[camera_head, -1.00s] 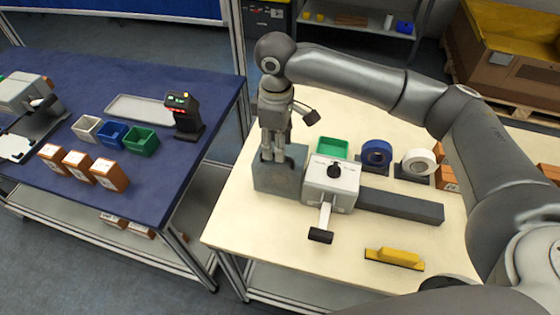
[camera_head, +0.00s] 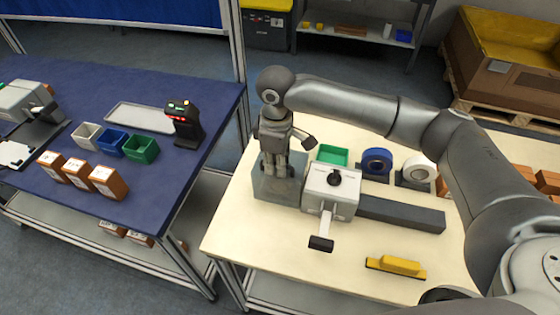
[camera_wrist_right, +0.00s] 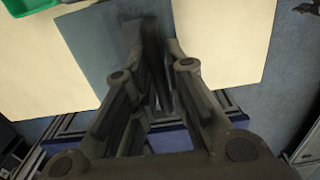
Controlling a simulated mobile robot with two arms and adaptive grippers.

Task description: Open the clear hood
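The clear hood (camera_head: 292,188) is a see-through grey-blue box on the cream table, at the left end of a white machine (camera_head: 332,191). It looks closed, with its top level. My right gripper (camera_head: 276,174) points down at the hood, its two fingers apart. In the right wrist view its fingertips (camera_wrist_right: 153,42) are spread around a dark narrow strip, which I cannot identify. The grey-tinted hood (camera_wrist_right: 85,38) spreads beside the left finger there. Whether the fingers touch the hood is unclear. My left gripper is out of view.
A green bin (camera_head: 332,155), a blue tape roll (camera_head: 377,161) and a white roll (camera_head: 419,166) stand behind the machine. A dark bar (camera_head: 403,213) extends right from it. The blue table (camera_head: 150,190) is at left.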

